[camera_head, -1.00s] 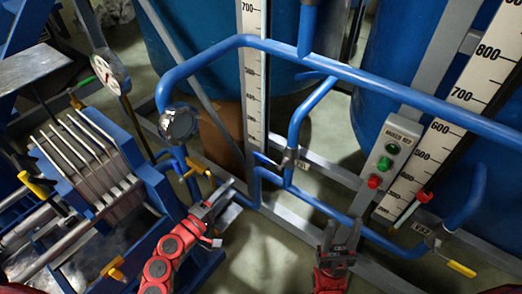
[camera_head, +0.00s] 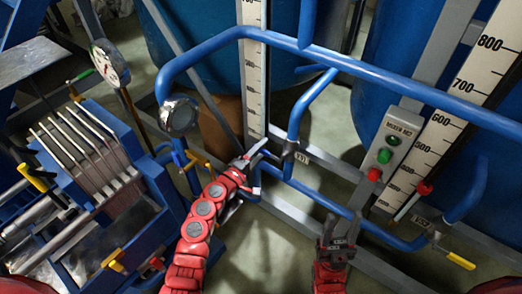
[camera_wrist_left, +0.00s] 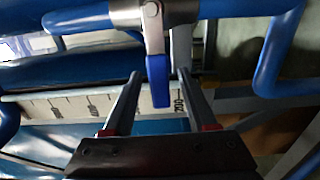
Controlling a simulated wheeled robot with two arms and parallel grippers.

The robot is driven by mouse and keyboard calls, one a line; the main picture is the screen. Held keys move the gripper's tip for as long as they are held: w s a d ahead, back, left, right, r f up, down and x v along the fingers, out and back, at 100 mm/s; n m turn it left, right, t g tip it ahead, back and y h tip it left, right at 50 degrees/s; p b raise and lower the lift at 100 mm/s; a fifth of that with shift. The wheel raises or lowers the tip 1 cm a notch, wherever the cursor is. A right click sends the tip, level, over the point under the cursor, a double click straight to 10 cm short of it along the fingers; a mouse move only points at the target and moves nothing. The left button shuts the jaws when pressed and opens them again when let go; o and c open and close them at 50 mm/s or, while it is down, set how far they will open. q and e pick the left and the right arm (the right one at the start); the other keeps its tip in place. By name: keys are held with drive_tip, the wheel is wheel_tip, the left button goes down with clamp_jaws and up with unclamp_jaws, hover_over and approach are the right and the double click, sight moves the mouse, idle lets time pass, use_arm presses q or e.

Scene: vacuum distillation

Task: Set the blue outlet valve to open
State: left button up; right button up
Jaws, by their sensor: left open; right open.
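The blue outlet valve shows in the left wrist view as a metal body on a blue pipe, with a blue-sleeved lever (camera_wrist_left: 158,82) pointing down the picture, across the pipe. In the head view a valve body (camera_head: 289,150) sits on the blue pipe just right of my left gripper (camera_head: 256,158); its lever is not clear there. My left gripper is open, and in the left wrist view its two fingers (camera_wrist_left: 159,90) stand on either side of the blue lever. I cannot tell whether they touch it. My right gripper (camera_head: 340,232) is open and empty, low in the middle.
Blue pipes (camera_head: 400,88) cross in front of the tanks. A plate stack (camera_head: 85,155) and a gauge (camera_head: 104,63) stand at the left. A grey floor rail (camera_head: 285,208) runs below.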

use_arm(q)
clamp_jaws()
idle(1.4)
